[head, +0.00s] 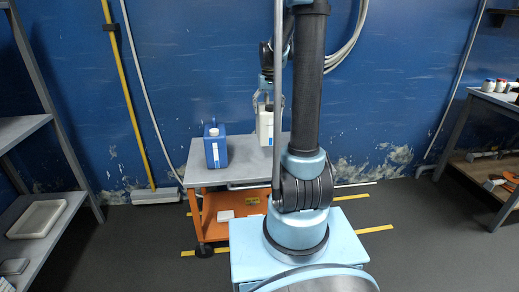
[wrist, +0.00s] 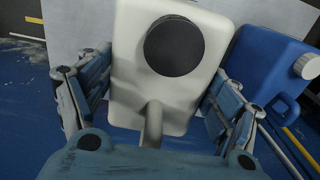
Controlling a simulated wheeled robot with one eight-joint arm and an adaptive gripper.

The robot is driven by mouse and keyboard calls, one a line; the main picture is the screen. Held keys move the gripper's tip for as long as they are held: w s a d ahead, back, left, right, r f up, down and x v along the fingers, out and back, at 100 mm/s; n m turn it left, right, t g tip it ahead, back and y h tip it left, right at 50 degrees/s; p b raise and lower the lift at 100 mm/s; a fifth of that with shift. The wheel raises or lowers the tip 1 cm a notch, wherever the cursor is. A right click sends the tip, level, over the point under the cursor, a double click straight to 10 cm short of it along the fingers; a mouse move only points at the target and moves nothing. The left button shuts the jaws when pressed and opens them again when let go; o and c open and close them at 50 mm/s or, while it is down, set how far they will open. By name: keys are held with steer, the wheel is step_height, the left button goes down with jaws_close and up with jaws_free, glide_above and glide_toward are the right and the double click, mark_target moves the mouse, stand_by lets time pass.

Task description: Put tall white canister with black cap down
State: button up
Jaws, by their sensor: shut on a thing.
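The tall white canister (head: 265,126) with its black cap is at the right part of the grey cart top (head: 240,168) in the head view, partly hidden by my arm. In the wrist view the white canister (wrist: 125,75) fills the middle, with its round black cap (wrist: 174,46) facing the camera. My gripper (wrist: 150,115) has one finger on each side of the canister and is shut on it; in the head view the gripper (head: 266,98) is at the canister's upper part. I cannot tell whether the canister's base touches the cart top.
A blue canister (head: 215,147) with a white cap stands on the cart's left part; it also shows right of the white canister in the wrist view (wrist: 262,62). The orange lower shelf (head: 225,204) holds small items. Shelves stand left (head: 22,128) and right (head: 497,101).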

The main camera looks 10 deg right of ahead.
steer(key=shift+f, duration=4.85)
steer(key=o, duration=2)
